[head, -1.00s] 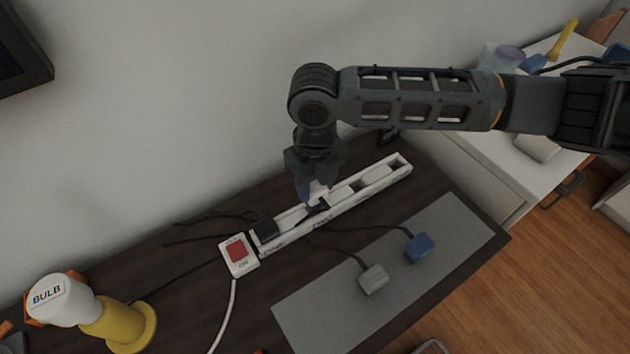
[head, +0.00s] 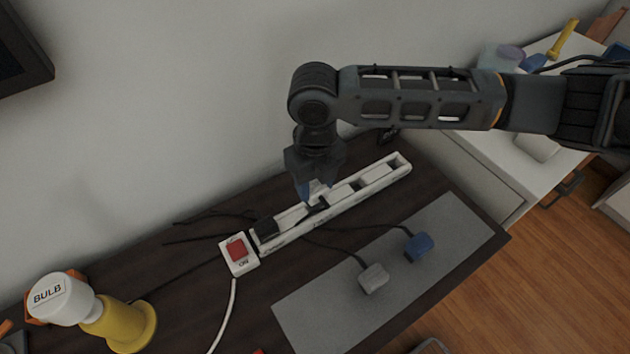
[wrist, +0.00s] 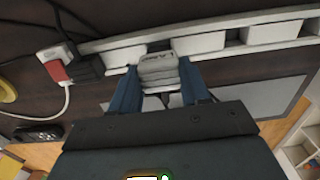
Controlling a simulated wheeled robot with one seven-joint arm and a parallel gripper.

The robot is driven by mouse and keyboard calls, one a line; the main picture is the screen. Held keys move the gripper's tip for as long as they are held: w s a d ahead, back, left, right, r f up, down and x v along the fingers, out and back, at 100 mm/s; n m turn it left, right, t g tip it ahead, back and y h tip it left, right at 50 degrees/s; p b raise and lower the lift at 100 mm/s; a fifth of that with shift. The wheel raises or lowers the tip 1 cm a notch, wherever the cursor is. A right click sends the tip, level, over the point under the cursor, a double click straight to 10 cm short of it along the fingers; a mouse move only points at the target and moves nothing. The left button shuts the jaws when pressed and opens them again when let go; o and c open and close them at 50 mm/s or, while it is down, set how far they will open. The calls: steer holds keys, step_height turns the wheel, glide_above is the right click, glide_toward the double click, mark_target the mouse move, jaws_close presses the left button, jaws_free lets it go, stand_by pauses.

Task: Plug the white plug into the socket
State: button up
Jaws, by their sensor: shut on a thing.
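My gripper (wrist: 157,75) has blue fingers shut on a pale grey-white plug (wrist: 158,72) with lettering on its face. In the head view, my gripper (head: 314,188) and the plug (head: 319,187) are over the middle-left part of the white power strip (head: 375,181). A dark patch shows on the strip just below the plug. I cannot tell whether its prongs are in a socket. The strip also shows in the wrist view (wrist: 270,35), running behind the plug.
A black plug (head: 264,229) sits at the strip's left end, beside a red switch (head: 237,250). A second light plug (head: 373,278) and a blue plug (head: 418,246) lie on the grey mat (head: 320,315). A yellow-based bulb lamp (head: 130,325) stands at left. Dark cords cross the table.

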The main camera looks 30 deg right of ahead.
mark_target(315, 186)
steer(key=shift+f+b, duration=1.45)
steer(key=shift+f, duration=0.65)
steer(key=o, duration=1.1)
step_height(315, 186, up, 8)
steer(key=shift+f, duration=0.1)
stand_by(0.4)
